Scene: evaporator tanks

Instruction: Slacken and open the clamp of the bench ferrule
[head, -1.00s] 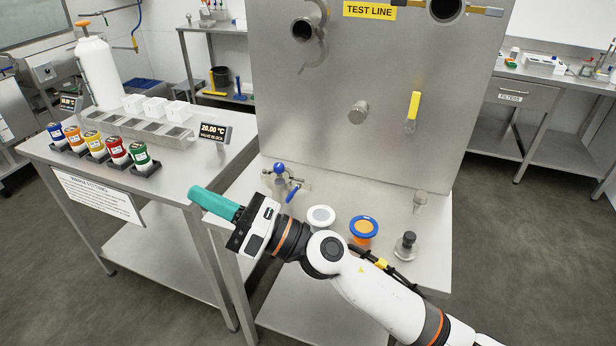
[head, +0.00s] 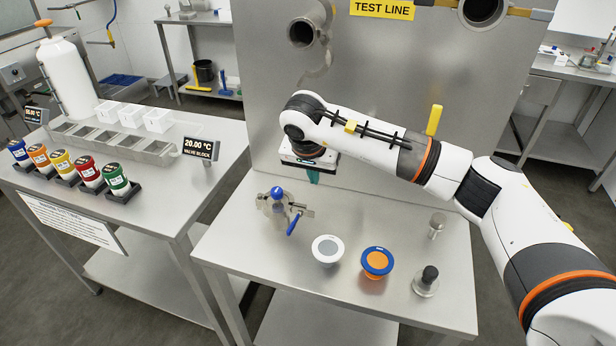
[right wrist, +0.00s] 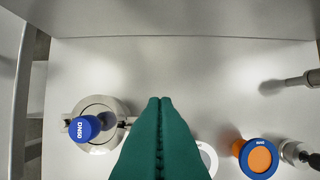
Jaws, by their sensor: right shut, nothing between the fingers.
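The bench ferrule with its metal clamp (head: 268,207) stands at the left of the steel bench. A blue knob (head: 277,193) is on top, and a blue lever (head: 294,224) sticks out at its right. In the right wrist view the round clamp (right wrist: 101,110) and its blue knob (right wrist: 83,128), marked DN50, lie left of the fingers. My right gripper (head: 313,178) points down above the bench, behind and right of the clamp, apart from it. Its teal fingers (right wrist: 160,100) are together and empty. The clamp's hinge side is too small to make out. My left gripper is out of view.
A white-rimmed grey disc (head: 328,250), a blue-rimmed orange disc (head: 377,262) and a black-knobbed metal part (head: 427,282) stand along the bench front. A metal post (head: 437,225) is further right. The steel panel (head: 400,70) rises behind. The bench's middle is clear.

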